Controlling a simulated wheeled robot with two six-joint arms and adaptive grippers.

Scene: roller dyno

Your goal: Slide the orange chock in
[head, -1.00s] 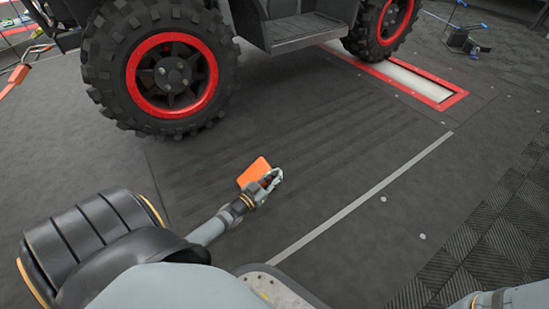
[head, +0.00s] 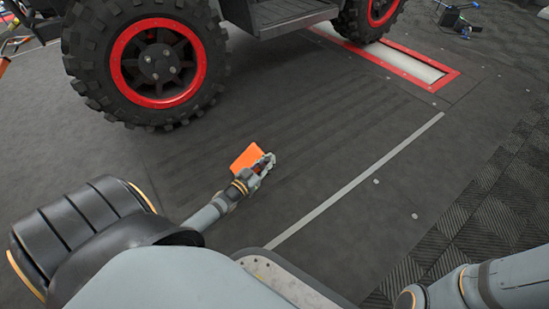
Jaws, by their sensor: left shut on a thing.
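The orange chock (head: 246,156) is a small bright block held in front of me, apart from the vehicle's tyres. My left gripper (head: 265,163) is shut on it, at the chock's right side, and partly hides it. The near wheel (head: 160,65), a knobbly black tyre with a red-rimmed hub, stands on the dark floor to the upper left of the chock. I cannot tell how high the chock is above the floor. Only part of my right arm shows at the lower right; its gripper is out of the frame.
A second wheel (head: 372,14) stands at the red-framed roller slot (head: 436,83) at the upper right. A vehicle step (head: 291,14) hangs between the wheels. A pale floor line (head: 357,182) runs diagonally. The floor between chock and near wheel is clear. Blue-and-black gear (head: 455,18) lies far right.

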